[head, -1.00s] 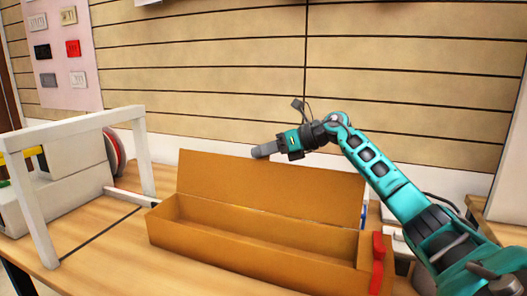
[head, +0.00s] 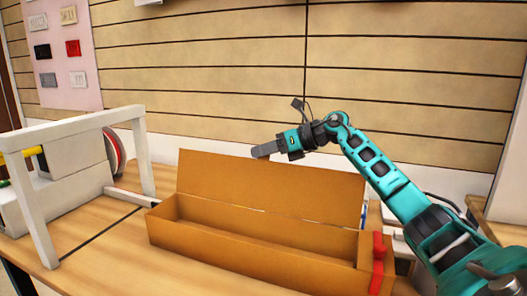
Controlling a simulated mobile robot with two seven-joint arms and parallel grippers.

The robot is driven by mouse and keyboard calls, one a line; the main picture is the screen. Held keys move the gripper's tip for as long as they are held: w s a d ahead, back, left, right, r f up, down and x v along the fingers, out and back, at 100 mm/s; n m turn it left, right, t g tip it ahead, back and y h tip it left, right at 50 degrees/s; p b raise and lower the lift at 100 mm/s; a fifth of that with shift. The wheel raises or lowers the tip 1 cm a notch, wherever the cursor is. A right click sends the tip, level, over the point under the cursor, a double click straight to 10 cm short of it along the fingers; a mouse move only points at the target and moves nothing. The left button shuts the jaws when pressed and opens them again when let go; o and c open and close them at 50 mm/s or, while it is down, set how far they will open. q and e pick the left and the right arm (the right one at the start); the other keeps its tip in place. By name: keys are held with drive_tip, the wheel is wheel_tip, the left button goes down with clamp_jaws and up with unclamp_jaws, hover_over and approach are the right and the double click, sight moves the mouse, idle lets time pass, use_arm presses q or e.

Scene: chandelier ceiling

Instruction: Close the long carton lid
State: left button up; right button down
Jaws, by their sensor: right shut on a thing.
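A long brown carton (head: 255,252) stands on the wooden table in the head view, open at the top, and its inside looks empty. Its long lid (head: 270,188) stands up along the back edge, leaning slightly backward. My right gripper (head: 262,151) reaches in from the right above the carton. The exact contact at the fingertips is too small to see clearly. My left gripper is not in view.
A white frame (head: 142,152) stands on the table to the left, with a white box (head: 85,185) behind it. A red object (head: 378,265) is at the carton's right end. A slatted wall (head: 220,100) rises behind the table. Bare table (head: 110,262) shows at front left.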

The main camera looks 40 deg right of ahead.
drive_tip(key=s+a+n+t+h+b, duration=0.1)
drive_tip(key=s+a+n+h+b, duration=0.1)
drive_tip(key=s+a+n+b, duration=0.2)
drive_tip(key=a+b, duration=0.2)
drive_tip(key=a, duration=0.2)
drive_tip(key=shift+s+a+n+t+h+b, duration=0.15)
drive_tip(key=shift+n+t+h+b, duration=0.25)
idle(0.4)
drive_tip(key=c, duration=1.3)
unclamp_jaws()
drive_tip(key=shift+s+f, duration=0.1)
